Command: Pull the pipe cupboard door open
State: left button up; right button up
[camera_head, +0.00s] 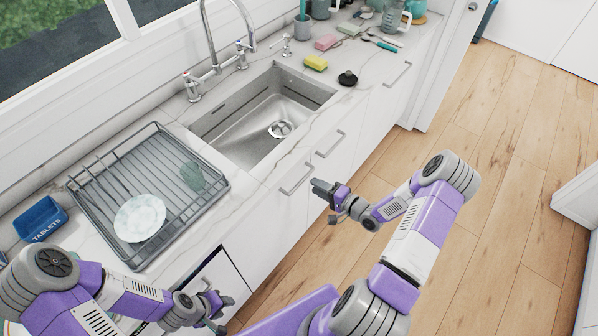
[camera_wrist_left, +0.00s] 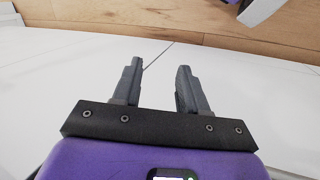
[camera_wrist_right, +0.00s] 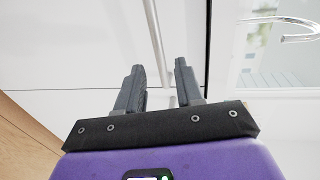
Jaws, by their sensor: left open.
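White cupboard doors under the sink stand shut in the head view, with bar handles at the left (camera_head: 297,178) and right (camera_head: 330,143). I cannot tell which is the pipe cupboard door. My right gripper (camera_head: 318,188) is in front of these doors, just right of the left handle in the picture. In the right wrist view its fingers (camera_wrist_right: 160,88) are apart, facing a white front; a pale handle bar (camera_wrist_right: 155,35) runs up from between them. I cannot tell if they touch it. My left gripper (camera_head: 222,304) is open and empty, low by the counter front, facing white panels (camera_wrist_left: 80,60).
The sink (camera_head: 262,115) is set in the marble counter, with a dish rack (camera_head: 160,190) holding a plate (camera_head: 139,217) to its left. A dark-edged opening or panel (camera_head: 215,275) is below the rack. The wooden floor (camera_head: 510,170) is clear at the right.

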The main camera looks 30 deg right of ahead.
aim_at(303, 179)
jog(key=x, duration=0.7)
jog(key=shift+s+a+b, duration=0.1)
jog(key=shift+b, duration=0.2)
jog(key=shift+c, duration=0.3)
grip_shut()
